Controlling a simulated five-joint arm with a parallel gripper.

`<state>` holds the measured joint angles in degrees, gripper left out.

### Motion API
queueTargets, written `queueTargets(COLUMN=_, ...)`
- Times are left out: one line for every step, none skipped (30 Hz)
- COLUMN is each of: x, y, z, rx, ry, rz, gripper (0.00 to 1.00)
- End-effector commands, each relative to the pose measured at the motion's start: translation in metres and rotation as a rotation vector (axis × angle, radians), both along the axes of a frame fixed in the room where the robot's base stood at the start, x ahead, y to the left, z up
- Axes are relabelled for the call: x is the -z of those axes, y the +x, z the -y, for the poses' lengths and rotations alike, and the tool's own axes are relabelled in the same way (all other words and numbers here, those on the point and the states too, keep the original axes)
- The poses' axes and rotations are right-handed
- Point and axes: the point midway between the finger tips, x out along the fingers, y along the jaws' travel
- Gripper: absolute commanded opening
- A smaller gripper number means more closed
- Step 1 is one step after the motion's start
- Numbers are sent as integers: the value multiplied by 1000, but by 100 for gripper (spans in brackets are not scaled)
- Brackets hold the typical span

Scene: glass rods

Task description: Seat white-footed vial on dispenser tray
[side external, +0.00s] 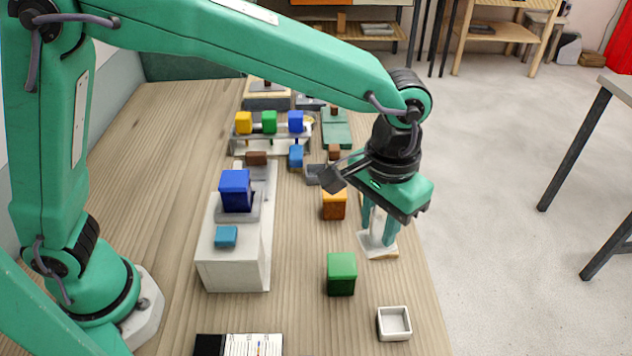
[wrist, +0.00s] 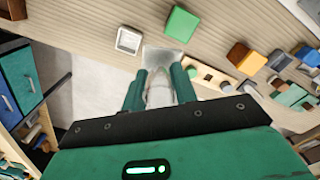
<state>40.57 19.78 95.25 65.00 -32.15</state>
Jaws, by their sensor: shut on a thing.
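My gripper (side external: 379,222) points down over the right side of the table, and its fingers also show in the wrist view (wrist: 160,88). It is shut on a pale, see-through vial (wrist: 159,92) with a flat white foot (side external: 377,243). The vial looks upright; its upper part is hidden by the fingers and palm. The foot is at or just above the table; I cannot tell if it touches. A white machine (side external: 232,265) with a dark blue block (side external: 235,188) and a teal button-like block (side external: 226,236) stands to the left. I cannot tell which part is the dispenser tray.
A green block (side external: 341,272) and a small white square dish (side external: 394,322) stand in front of my gripper. An orange block (side external: 334,204) is close on its left. A rack (side external: 270,142) with yellow, green and blue tops stands further back. The table's right edge is near.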

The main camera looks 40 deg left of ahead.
Motion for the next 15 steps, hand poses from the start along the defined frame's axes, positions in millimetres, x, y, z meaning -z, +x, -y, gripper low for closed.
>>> queueTargets(x=-1, y=9, z=-14, rx=-50, ry=-1, rz=1, gripper=6)
queueTargets(x=-1, y=13, z=-22, rx=-79, ry=-1, rz=2, gripper=6)
queueTargets(x=-1, y=19, z=-33, rx=-117, ry=-1, rz=2, gripper=6)
queueTargets(x=-1, y=22, z=-41, rx=-146, ry=-1, rz=2, gripper=6)
queueTargets(x=-1, y=26, z=-49, rx=-175, ry=-1, rz=1, gripper=6)
queueTargets(x=-1, y=31, z=-59, rx=-212, ry=-1, rz=1, gripper=6)
queueTargets(x=-1, y=34, z=-67, rx=-241, ry=-1, rz=1, gripper=6)
queueTargets(x=-1, y=37, z=-76, rx=-270, ry=-1, rz=1, gripper=6)
queueTargets(x=-1, y=41, z=-87, rx=-308, ry=-1, rz=1, gripper=6)
queueTargets(x=-1, y=44, z=-95, rx=-337, ry=-1, rz=1, gripper=6)
queueTargets(x=-1, y=47, z=-103, rx=-365, ry=-1, rz=1, gripper=6)
queueTargets(x=-1, y=50, z=-114, rx=-403, ry=-1, rz=1, gripper=6)
queueTargets(x=-1, y=52, z=-122, rx=-432, ry=-1, rz=1, gripper=6)
queueTargets(x=-1, y=54, z=-131, rx=-461, ry=0, rz=0, gripper=6)
queueTargets(x=-1, y=56, z=-142, rx=-498, ry=0, rz=0, gripper=6)
